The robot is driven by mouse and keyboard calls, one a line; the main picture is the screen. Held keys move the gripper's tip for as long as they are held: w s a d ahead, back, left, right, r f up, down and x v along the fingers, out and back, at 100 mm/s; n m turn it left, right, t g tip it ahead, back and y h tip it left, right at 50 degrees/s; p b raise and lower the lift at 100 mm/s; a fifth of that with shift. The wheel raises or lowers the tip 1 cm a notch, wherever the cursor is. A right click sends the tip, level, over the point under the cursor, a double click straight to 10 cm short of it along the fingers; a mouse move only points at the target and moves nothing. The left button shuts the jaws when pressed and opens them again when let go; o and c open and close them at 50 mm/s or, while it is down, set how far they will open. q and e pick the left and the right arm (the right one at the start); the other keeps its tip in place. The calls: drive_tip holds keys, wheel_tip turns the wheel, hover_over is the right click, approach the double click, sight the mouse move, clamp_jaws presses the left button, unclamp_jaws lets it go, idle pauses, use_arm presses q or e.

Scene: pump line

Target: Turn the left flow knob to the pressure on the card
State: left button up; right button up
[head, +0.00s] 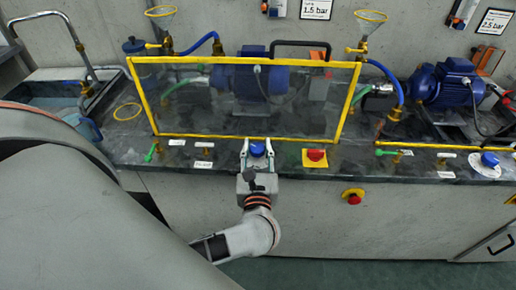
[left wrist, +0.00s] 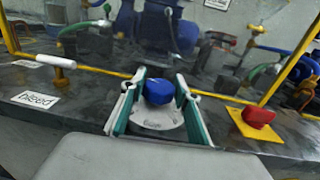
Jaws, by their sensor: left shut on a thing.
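The left flow knob (head: 257,149) is blue and sits on the counter in front of the yellow-framed guard. It also shows in the left wrist view (left wrist: 159,92), above a pale dial plate (left wrist: 157,120) whose marks are too small to read. My left gripper (head: 258,152) is shut on this knob, one finger on each side. In the left wrist view my left gripper (left wrist: 159,98) has its teal-lined fingers around the knob. A card (head: 317,9) on the wall above seems to read 1.5 bar. My right gripper is out of view.
The clear guard with a yellow frame (head: 243,138) stands just behind the knob, a blue pump motor behind it. A red knob on a yellow plate (head: 315,158) is close on the right. A white-handled valve (left wrist: 56,62) is on the left. Another blue knob (head: 489,159) stands far right.

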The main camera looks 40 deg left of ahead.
use_arm(q)
drive_tip(key=shift+r+h, duration=0.1)
drive_tip(key=shift+h, duration=0.2)
drive_tip(key=o, duration=1.1)
drive_tip(key=shift+o, duration=0.2)
drive_tip(key=shift+s+d, duration=0.1)
drive_tip(key=shift+s, duration=0.05)
drive_tip(key=v, duration=1.1)
drive_tip(key=shift+s+d, duration=0.15)
drive_tip(key=shift+s, duration=0.1)
